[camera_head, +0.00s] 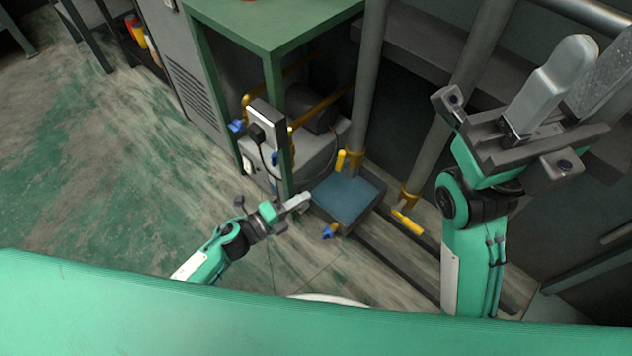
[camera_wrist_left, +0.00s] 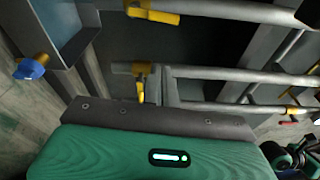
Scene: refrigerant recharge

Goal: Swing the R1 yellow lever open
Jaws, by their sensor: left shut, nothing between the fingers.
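In the head view, one yellow lever (camera_head: 341,160) stands upright beside a grey pipe behind a blue-topped box. Another yellow lever (camera_head: 408,222) slants out from the foot of a second pipe, further right. I see no label showing which is R1. My left gripper (camera_head: 300,202) is shut and empty, left of the box and apart from both levers. The left wrist view shows yellow levers on pipes, one at the top (camera_wrist_left: 153,15) and one lower (camera_wrist_left: 140,88); its fingertips are not clear there. My right gripper (camera_head: 560,80) is raised at upper right; its jaw gap is unclear.
The blue-topped box (camera_head: 348,196) has a blue knob (camera_head: 329,231) at its front. A green-framed table (camera_head: 270,25) stands over machinery with a gauge unit (camera_head: 266,122) at its leg. Grey rails run along the floor at right. Open floor lies at left.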

